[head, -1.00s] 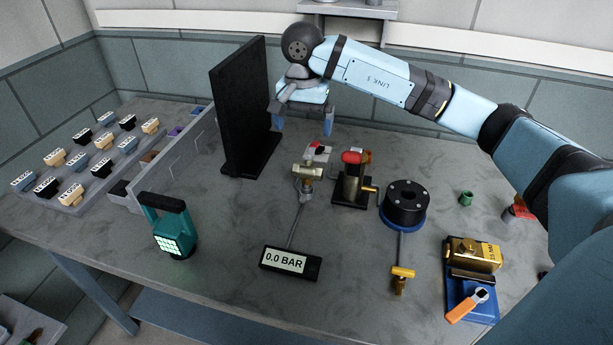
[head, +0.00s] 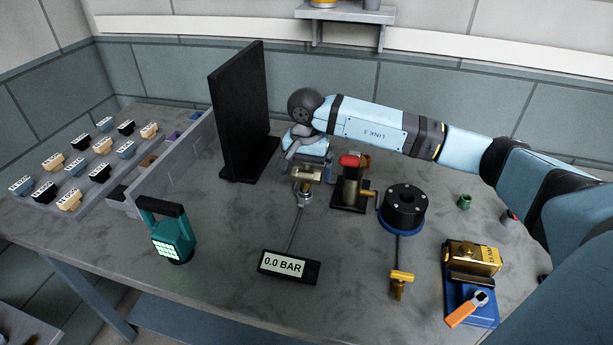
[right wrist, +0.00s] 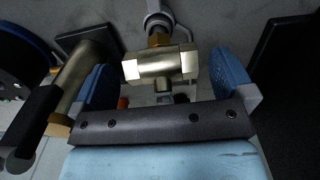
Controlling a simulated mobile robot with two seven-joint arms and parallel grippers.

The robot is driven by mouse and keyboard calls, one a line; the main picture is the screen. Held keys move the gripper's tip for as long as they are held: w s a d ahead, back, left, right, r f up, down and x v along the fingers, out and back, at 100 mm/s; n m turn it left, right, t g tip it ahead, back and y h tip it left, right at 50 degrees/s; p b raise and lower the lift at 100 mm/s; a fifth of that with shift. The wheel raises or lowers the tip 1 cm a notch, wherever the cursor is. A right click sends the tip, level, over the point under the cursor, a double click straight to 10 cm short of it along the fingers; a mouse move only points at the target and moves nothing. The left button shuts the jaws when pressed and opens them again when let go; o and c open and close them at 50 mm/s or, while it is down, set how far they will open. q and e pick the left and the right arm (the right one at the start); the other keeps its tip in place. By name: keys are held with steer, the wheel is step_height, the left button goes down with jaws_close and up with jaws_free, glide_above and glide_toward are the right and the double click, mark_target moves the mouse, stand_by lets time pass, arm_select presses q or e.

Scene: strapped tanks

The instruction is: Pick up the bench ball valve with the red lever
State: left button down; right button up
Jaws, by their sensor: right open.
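My right gripper (head: 311,160) is open, low over the bench behind a brass tee-shaped fitting (head: 306,175). In the right wrist view the gripper (right wrist: 165,84) has its two blue fingers spread to either side of the brass fitting (right wrist: 160,66), with gaps on both sides. The fitting joins a hose to the pressure gauge. A small orange-red bit (right wrist: 123,102) shows low between the fingers; I cannot tell whether it is the red lever. In the head view the gripper hides the spot behind the fitting, so the valve's lever is not clear. My left gripper is not in view.
A brass post with a red top (head: 350,175) stands close right of the gripper. A black upright panel (head: 240,115) stands left. A black flanged drum (head: 404,205), a gauge (head: 288,266) and a teal lamp (head: 170,235) stand nearer. Clear bench lies between lamp and panel.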

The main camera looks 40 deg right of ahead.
step_height(320, 180, down, 2)
steer(key=shift+f, duration=0.15)
steer(key=c, duration=1)
steer(key=shift+c, duration=0.3)
steer(key=shift+r, duration=0.2)
